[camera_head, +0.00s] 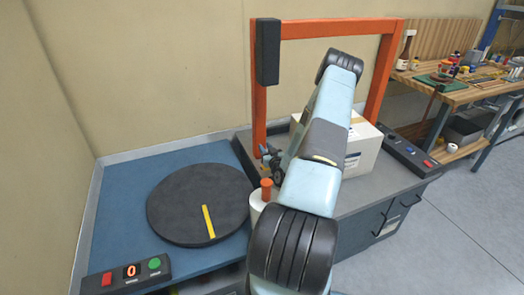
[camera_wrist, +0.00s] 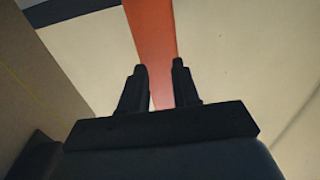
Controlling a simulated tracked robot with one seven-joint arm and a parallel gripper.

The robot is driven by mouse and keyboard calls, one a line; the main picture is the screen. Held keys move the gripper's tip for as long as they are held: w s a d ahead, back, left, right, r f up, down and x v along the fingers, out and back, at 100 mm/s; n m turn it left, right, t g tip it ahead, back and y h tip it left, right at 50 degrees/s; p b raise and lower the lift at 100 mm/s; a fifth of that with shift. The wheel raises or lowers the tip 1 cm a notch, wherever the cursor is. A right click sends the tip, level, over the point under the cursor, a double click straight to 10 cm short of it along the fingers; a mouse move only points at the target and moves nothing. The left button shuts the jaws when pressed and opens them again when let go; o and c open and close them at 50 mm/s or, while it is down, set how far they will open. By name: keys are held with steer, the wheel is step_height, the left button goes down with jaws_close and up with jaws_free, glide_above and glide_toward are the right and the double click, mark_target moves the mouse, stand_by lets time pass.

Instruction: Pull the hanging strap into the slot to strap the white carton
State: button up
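The white carton (camera_head: 362,148) sits on the grey bench under an orange arch (camera_head: 335,28), partly hidden behind my arm. My gripper (camera_head: 272,152) is beside the arch's left post, at the carton's left. In the wrist view my gripper (camera_wrist: 159,66) has its two dark fingers apart, with nothing visible held between them. An orange bar (camera_wrist: 150,35), seemingly the arch's post, shows behind the gap; I cannot tell whether the fingers touch it. I cannot make out the hanging strap or the slot in either view.
A black box (camera_head: 267,50) is fixed on the left post. A dark turntable (camera_head: 200,203) with a yellow mark lies on the blue table at left, behind a button panel (camera_head: 128,273). A control strip (camera_head: 408,152) is at the bench's right. A cluttered wooden workbench (camera_head: 455,90) stands farther right.

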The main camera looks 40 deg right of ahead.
steer(key=v, duration=1.3)
steer(key=shift+s, duration=0.35)
steer(key=shift+a, duration=0.1)
